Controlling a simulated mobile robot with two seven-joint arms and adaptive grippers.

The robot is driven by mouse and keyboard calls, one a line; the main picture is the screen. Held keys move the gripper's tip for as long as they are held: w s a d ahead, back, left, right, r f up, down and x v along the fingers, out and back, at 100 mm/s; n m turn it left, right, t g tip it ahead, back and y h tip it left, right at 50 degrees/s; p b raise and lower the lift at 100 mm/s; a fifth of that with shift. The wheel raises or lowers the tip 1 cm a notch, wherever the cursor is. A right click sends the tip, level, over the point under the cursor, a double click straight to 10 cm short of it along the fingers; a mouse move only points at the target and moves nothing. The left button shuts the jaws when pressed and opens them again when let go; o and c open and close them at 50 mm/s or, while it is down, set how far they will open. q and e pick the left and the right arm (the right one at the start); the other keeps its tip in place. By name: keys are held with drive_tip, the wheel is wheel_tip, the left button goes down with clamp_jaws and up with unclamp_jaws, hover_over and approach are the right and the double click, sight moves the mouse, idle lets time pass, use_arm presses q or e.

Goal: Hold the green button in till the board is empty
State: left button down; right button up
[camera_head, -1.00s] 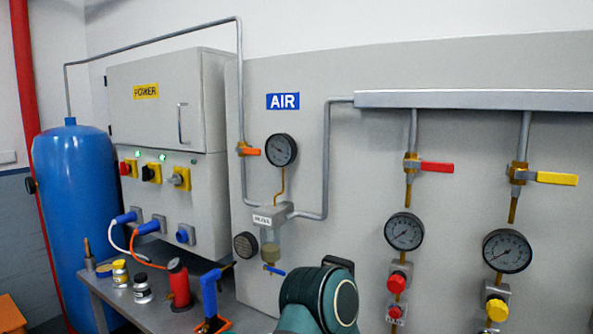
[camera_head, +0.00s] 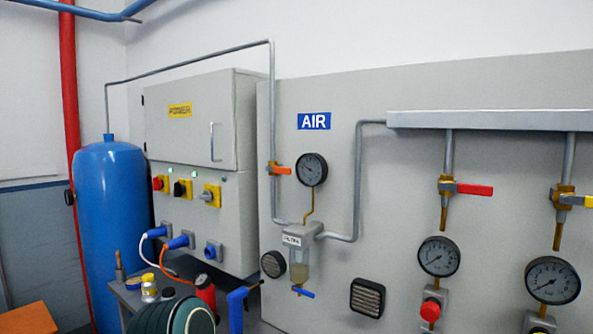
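No green button can be made out. The grey air board (camera_head: 350,90) carries a blue AIR sign (camera_head: 314,121), pipes and gauges. Its upper gauge (camera_head: 312,169) and two lower gauges, one in the middle (camera_head: 439,257) and one at right (camera_head: 552,281), face me; their exact readings are too small to tell. A red button (camera_head: 431,310) sits below the middle gauge, and something dark at the lower right edge (camera_head: 541,327) is cut off. Neither gripper shows.
The power cabinet (camera_head: 190,120) has small green lamps, a red knob (camera_head: 158,183), black and grey switches and blue plugs. A blue tank (camera_head: 112,220) stands left of it. Several small items and a blue-handled tool (camera_head: 236,308) stand on the bench. Orange (camera_head: 281,170) and red (camera_head: 474,189) valve handles stick out.

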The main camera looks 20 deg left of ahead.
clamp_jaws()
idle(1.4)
